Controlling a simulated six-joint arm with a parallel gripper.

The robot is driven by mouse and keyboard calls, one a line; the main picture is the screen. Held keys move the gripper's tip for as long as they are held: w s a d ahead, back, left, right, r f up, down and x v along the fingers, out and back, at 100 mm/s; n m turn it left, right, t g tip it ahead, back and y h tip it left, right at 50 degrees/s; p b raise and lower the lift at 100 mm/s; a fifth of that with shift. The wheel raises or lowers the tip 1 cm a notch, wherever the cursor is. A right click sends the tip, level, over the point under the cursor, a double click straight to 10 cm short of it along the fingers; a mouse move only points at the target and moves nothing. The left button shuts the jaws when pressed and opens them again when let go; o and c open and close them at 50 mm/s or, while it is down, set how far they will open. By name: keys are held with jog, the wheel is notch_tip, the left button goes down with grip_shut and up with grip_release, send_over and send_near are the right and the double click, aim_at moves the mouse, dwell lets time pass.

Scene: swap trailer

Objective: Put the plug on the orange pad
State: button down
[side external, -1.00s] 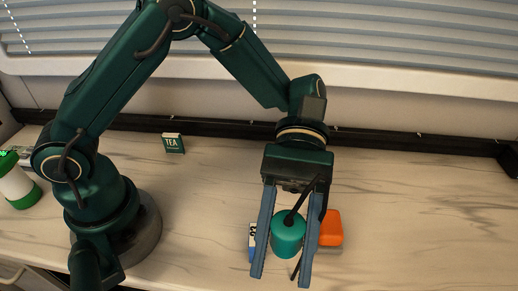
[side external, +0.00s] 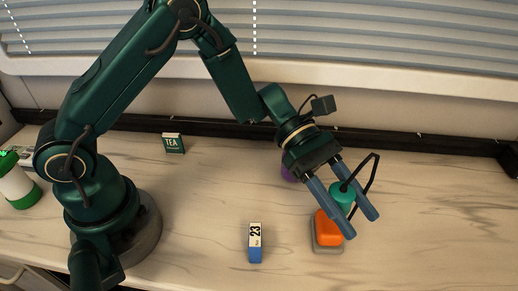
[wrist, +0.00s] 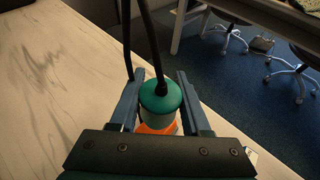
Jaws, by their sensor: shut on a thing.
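The teal plug (side external: 343,195) with its black cable is between the two blue fingers of my gripper (side external: 362,227), which is shut on it. The plug also shows in the wrist view (wrist: 160,98), with the cable rising from its top. The orange pad (side external: 328,229) is a block on a grey base, just in front of and below the plug, partly hidden by a finger. Orange also shows under the plug in the wrist view. I cannot tell whether the plug touches the pad.
A white and blue box (side external: 255,243) marked 23 stands to the left of the pad. A purple thing (side external: 289,174) is partly hidden behind my gripper. A TEA box (side external: 173,143) stands at the back, and a green and white container (side external: 17,185) at far left. The right of the counter is clear.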

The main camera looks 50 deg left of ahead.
jog(key=shift+f, duration=1.45)
jog(key=shift+f, duration=0.1)
jog(key=shift+c, duration=1.8)
grip_release()
